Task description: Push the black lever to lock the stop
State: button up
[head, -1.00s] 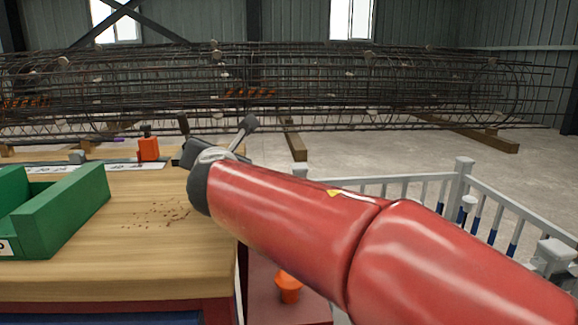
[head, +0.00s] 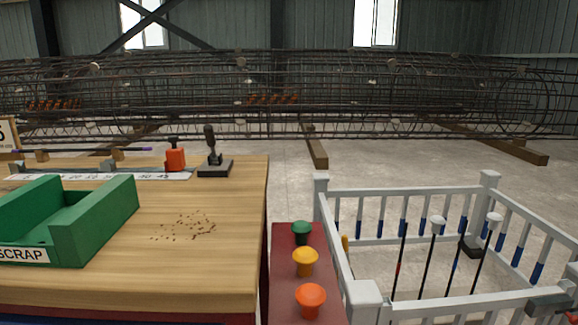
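An upright lever with a black handle (head: 209,134) rises from a dark base (head: 215,168) near the far right corner of the wooden bench. To its left, an orange-red block (head: 175,159), which looks like the stop, stands at the right end of a white marked scale (head: 110,176). A small black piece (head: 173,140) sits on top of this block. The frame does not show clearly whether that piece or the taller handle is the stop's lever. My gripper and arm are out of view.
A green scrap bin (head: 95,222) stands on the bench's left, with brown crumbs (head: 190,228) beside it. Green (head: 301,230), yellow (head: 305,260) and orange (head: 311,298) buttons stand on a red surface to the right. A white-railed pen (head: 405,196) holds several rods. The rebar cage lies behind.

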aim_at(208, 129)
jog(key=u, duration=1.5)
jog(key=k+l+u, duration=0.15)
jog(key=l, duration=1.05)
jog(key=i, duration=0.05)
